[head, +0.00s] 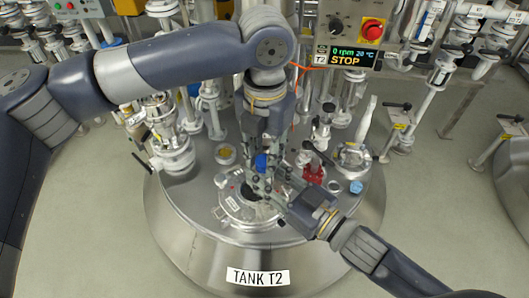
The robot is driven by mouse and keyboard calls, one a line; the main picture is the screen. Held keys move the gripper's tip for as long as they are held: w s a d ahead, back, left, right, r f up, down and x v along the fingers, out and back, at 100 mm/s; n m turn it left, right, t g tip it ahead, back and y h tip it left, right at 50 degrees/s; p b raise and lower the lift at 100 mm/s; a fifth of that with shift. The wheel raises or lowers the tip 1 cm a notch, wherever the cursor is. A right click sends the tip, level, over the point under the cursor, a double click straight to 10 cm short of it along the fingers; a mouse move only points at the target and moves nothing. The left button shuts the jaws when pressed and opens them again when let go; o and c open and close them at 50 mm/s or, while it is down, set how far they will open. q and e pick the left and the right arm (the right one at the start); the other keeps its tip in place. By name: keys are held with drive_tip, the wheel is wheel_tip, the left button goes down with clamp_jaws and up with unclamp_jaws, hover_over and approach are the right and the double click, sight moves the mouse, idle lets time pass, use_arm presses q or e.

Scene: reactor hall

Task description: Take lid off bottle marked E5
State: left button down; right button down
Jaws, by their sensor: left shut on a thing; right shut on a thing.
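A blue lid (261,161) shows between the fingers of my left gripper (263,158), which comes down from above. My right gripper (264,184) reaches in from the lower right, just below the left one, and is shut on a bottle. The bottle is mostly hidden by the fingers, and no E5 marking is readable. The two grippers are very close together above the tank top. I cannot tell whether the lid still sits on the bottle.
The steel tank top (210,180) carries a round port (236,205), a yellow cap (225,153), a red item (313,173) and a blue cap (356,187). Valves and pipes crowd the back. A control box (345,57) reads STOP. The TANK T2 label (258,276) is in front.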

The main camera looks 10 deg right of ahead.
use_arm(q)
drive_tip(key=n, duration=0.6)
drive_tip(key=shift+s+d+n, duration=0.15)
drive_tip(key=shift+d+n, duration=0.05)
drive_tip(key=shift+n, duration=0.2)
drive_tip(key=n, duration=0.6)
drive_tip(key=shift+n, duration=0.3)
drive_tip(key=n, duration=0.6)
drive_tip(key=shift+a+n, duration=0.1)
drive_tip(key=shift+n, duration=0.3)
use_arm(e)
drive_tip(key=shift+a, duration=0.1)
use_arm(q)
drive_tip(key=n, duration=0.6)
drive_tip(key=shift+a+r+n, duration=0.1)
drive_tip(key=shift+n, duration=0.2)
drive_tip(key=n, duration=0.5)
use_arm(e)
drive_tip(key=shift+s, duration=0.1)
use_arm(q)
drive_tip(key=n, duration=0.6)
drive_tip(key=shift+a+n, duration=0.15)
drive_tip(key=shift+n, duration=0.15)
drive_tip(key=n, duration=1.1)
